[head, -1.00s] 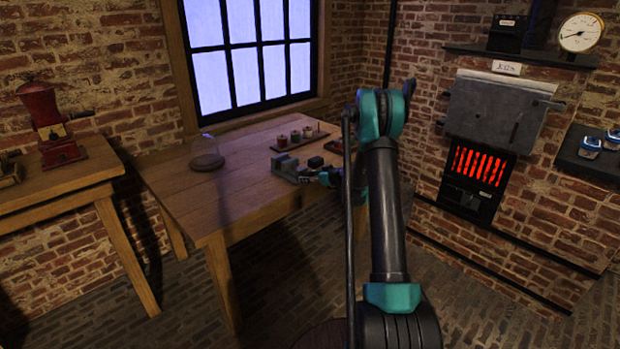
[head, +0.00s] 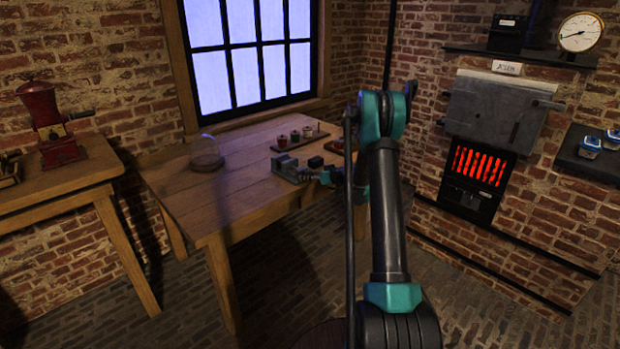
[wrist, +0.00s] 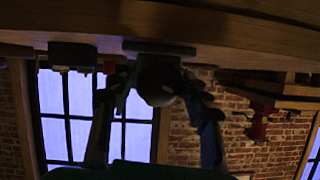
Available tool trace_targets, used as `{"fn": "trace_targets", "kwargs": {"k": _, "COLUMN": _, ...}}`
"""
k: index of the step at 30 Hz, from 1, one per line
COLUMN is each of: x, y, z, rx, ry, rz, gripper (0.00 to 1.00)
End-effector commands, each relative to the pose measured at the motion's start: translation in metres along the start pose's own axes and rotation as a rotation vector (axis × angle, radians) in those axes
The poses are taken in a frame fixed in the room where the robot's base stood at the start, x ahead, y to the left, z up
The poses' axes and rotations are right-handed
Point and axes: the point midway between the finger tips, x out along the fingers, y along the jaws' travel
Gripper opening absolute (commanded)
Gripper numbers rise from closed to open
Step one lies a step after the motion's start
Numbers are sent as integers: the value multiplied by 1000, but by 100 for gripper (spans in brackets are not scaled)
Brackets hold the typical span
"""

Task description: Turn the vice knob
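The small grey vice (head: 287,167) sits on the wooden workbench (head: 190,195), near its right front edge. My gripper (head: 322,177) is low at the bench edge, just right of the vice; my arm hides part of this area. In the dark, upside-down wrist view, the vice (wrist: 160,47) is at the top centre. A round dark knob (wrist: 159,82) projects from it, between the two spread fingers of my gripper (wrist: 157,96). One finger is on each side of the knob. I cannot tell whether the fingers press on it.
A glass dome (head: 205,155) stands at the bench's back left. A tray with several small jars (head: 295,137) lies behind the vice, and a small dark block (head: 315,161) beside it. A red grinder (head: 52,125) stands on the left table. The glowing stove (head: 478,172) is at the right.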

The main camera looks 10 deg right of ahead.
Motion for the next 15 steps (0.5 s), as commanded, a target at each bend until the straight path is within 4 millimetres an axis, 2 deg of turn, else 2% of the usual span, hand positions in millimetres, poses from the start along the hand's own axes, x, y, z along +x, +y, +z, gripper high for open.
{"fn": "trace_targets", "kwargs": {"k": 3, "x": 0, "y": 0, "z": 0, "rx": 0, "ry": 0, "rz": 0, "gripper": 62}}
{"fn": "trace_targets", "kwargs": {"k": 11, "x": -1, "y": 0, "z": 0, "rx": 0, "ry": 0, "rz": 0, "gripper": 62}}
{"fn": "trace_targets", "kwargs": {"k": 15, "x": -11, "y": 0, "z": 0, "rx": 0, "ry": 0, "rz": 1, "gripper": 62}}
